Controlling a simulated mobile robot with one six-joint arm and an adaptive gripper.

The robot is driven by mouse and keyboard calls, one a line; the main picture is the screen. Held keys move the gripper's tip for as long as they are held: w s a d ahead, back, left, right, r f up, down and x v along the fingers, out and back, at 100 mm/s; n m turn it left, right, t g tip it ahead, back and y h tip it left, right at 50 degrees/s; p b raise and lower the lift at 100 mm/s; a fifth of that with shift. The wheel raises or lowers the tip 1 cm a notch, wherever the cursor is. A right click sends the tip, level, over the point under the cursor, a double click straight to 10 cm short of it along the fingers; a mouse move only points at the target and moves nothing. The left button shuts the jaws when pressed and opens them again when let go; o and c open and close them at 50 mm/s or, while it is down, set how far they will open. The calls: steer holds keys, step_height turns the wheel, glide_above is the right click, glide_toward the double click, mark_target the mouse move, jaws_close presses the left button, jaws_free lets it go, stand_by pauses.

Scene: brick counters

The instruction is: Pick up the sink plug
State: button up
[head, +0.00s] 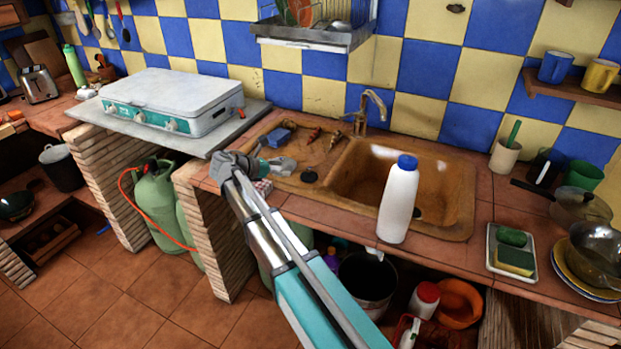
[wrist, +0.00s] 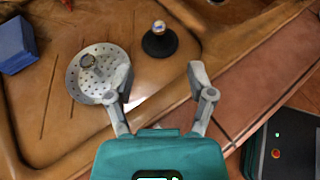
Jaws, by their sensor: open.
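The sink plug (wrist: 159,42) is a small black disc with a shiny knob on top. It lies on the brown drainboard of the sink, and in the head view it is a dark round spot (head: 309,176) left of the basin. My gripper (wrist: 159,72) is open and empty, its two fingers spread over the drainboard. In the wrist view the plug lies just beyond the fingertips, roughly centred between them. In the head view my gripper (head: 291,165) is close to the plug, on its left.
A perforated metal strainer (wrist: 90,72) lies left of the plug, partly behind the left finger. A blue block (head: 279,137) sits further back on the drainboard. A white bottle (head: 398,200) with a blue cap stands right of the plug, in front of the basin (head: 440,195). The tap (head: 374,105) is behind.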

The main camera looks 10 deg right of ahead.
mark_target(307, 169)
steer(key=shift+b+x, duration=0.9)
steer(key=shift+x, duration=2)
steer(key=shift+f, duration=0.1)
steer(key=shift+b+x, duration=1)
steer(key=shift+x, duration=1.55)
jaws_close()
